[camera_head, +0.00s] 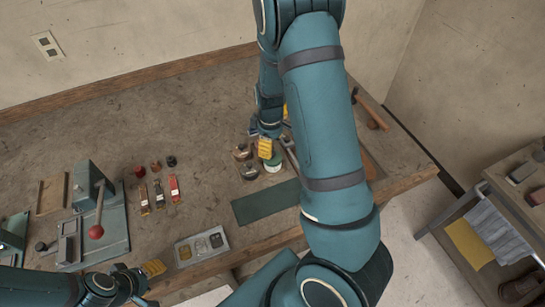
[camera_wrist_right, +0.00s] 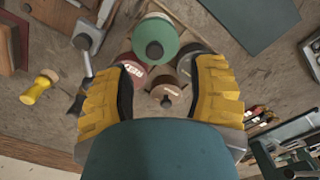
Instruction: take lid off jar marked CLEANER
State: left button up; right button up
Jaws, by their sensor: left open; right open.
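Several lidded jars stand close together on the bench. One has a green lid with a dark knob (camera_wrist_right: 155,42), also in the head view (camera_head: 274,162). A red one with white lettering (camera_wrist_right: 133,72) is at left, partly hidden by a finger. A brown one (camera_wrist_right: 167,92) is at centre and another dark one (camera_wrist_right: 188,65) is at right. I cannot read CLEANER on any. My right gripper (camera_wrist_right: 167,70) is open above the jars, its yellow fingers either side of the brown one. My left gripper (camera_head: 148,270) is open and empty near the front edge, away from the jars.
A green mat (camera_head: 265,202) lies in front of the jars. A grey tray (camera_head: 202,246) is at the front edge. A press with a red-knobbed lever (camera_head: 97,220) stands at left. The back left bench is clear.

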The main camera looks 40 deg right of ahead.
aim_at(273, 152)
jog(key=f, duration=0.5)
jog(key=shift+d, duration=0.35)
grip_shut()
